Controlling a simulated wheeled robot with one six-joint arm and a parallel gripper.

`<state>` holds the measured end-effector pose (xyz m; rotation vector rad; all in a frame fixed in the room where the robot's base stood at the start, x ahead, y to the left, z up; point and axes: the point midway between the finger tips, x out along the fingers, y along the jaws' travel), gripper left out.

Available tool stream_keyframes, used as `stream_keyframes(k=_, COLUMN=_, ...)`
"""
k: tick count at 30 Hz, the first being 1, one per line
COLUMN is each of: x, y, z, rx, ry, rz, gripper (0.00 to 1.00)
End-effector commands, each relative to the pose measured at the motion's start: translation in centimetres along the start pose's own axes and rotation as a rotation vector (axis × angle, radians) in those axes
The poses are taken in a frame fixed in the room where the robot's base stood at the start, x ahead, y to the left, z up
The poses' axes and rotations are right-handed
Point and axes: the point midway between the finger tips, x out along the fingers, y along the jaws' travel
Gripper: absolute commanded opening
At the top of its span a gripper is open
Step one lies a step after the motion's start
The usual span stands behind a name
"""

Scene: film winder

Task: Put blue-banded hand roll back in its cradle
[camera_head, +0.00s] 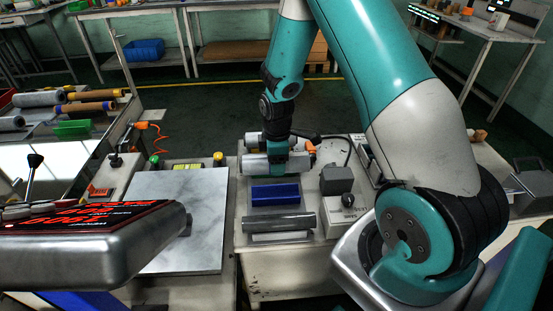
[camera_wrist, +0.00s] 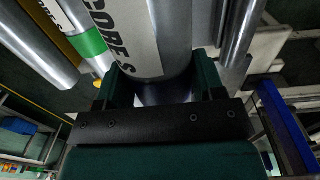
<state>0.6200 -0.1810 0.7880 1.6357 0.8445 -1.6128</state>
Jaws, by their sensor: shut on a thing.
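My gripper (camera_wrist: 161,84) is shut around a silver-grey roll (camera_wrist: 165,35) with a white label printed "CORE S". In the head view my gripper (camera_head: 290,167) is low over the work table, at the pale rolls (camera_head: 255,163) behind a blue block (camera_head: 275,194). I cannot tell whether the held roll touches a support.
A dark grey roll (camera_head: 278,222) lies in front of the blue block. A bench with several rolls (camera_head: 40,98) is at the far left.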

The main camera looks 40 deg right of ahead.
Motion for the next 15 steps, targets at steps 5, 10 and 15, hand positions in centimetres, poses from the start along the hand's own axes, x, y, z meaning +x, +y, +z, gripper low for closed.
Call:
stream_keyframes(k=5, x=2.6, y=-0.1, z=0.0, rx=0.001, ry=0.0, rz=0.0, gripper=0.31)
stream_keyframes(k=10, x=5.2, y=-0.1, z=0.0, rx=0.001, ry=0.0, rz=0.001, gripper=0.31)
stream_keyframes(k=15, x=7.6, y=-0.2, z=0.0, rx=0.002, ry=0.0, rz=0.0, gripper=0.31)
